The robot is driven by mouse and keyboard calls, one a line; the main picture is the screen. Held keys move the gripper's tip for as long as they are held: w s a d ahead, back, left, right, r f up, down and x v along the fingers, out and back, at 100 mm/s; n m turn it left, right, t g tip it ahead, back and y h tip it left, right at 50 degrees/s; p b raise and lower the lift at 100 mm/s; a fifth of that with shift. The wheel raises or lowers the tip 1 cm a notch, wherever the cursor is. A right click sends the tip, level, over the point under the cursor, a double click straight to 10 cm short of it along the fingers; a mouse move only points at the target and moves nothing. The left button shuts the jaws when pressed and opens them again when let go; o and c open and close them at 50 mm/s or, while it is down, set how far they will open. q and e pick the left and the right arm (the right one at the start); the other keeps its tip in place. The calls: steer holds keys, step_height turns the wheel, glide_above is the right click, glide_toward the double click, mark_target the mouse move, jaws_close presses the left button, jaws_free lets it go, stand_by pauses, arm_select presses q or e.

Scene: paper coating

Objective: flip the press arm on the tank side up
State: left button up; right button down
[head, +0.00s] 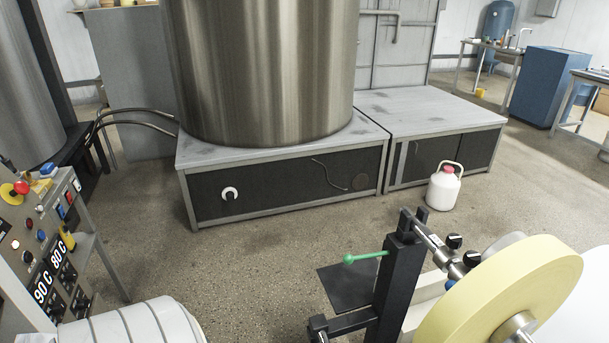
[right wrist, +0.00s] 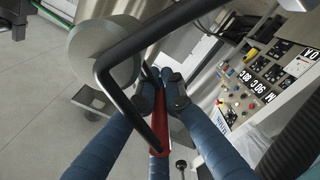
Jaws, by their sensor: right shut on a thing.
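In the right wrist view, my right gripper (right wrist: 163,92) is shut on the red handle (right wrist: 160,128) between its two dark fingertips. A black bent bar (right wrist: 126,103) runs in front of it and meets the red handle near its lower end. I take this bar and handle for the press arm, but its full shape and mounting are hidden. A round grey metal roller end (right wrist: 92,45) sits behind the bar. In the head view, a lever with a green knob (head: 349,258) sticks out left from a black post (head: 394,265). Neither gripper shows in the head view.
In the head view, a big steel tank (head: 265,70) stands on a grey platform (head: 286,152). A yellow roll (head: 500,290) is at lower right, a control panel (head: 38,255) at left, a white jug (head: 443,188) on the floor. Open floor (head: 240,265) lies between.

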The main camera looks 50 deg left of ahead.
steer(key=shift+s+a+f, duration=0.1)
steer(key=shift+s+a, duration=0.25)
steer(key=shift+s, duration=0.45)
steer(key=c, duration=1.8)
jaws_free()
steer(key=shift+f, duration=0.1)
steer(key=v, duration=1.2)
